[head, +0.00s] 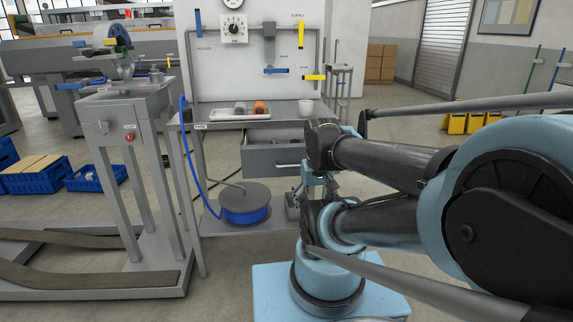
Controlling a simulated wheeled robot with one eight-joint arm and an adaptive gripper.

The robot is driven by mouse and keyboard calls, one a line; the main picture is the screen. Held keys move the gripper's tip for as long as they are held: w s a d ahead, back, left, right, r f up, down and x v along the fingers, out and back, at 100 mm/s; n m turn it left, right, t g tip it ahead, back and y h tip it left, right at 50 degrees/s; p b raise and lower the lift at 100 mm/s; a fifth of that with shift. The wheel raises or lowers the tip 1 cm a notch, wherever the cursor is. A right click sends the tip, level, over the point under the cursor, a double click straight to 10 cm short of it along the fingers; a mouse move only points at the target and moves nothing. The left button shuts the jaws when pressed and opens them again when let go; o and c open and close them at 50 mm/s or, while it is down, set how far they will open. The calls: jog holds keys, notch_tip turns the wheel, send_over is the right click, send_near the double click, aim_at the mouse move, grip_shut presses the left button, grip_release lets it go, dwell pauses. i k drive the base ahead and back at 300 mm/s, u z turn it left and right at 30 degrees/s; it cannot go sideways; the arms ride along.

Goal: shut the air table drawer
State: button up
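The air table (185,118) stands in the middle, a grey metal bench with a tall back panel. Its grey drawer (262,160) is under the right part of the top and stands pulled out, with its inside showing. A pale bar handle (288,165) is on the drawer front. Dark small things lie inside the drawer. My arm reaches in from the right and covers the drawer's right end. What looks like my gripper (293,205) is small, below the drawer front and partly hidden by my arm. Its finger opening and any contact are unclear.
A tray (228,115) with small parts and a white cup (306,106) stand on the table top. A blue hose reel (245,205) sits on the lower shelf. A grey stand (130,105) is close on the left. Floor is clear in front of the table.

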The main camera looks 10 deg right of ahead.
aim_at(260, 159)
jog(key=u, duration=1.65)
jog(key=k, duration=1.45)
jog(key=z, duration=1.6)
jog(key=i, duration=1)
jog(key=u, duration=0.05)
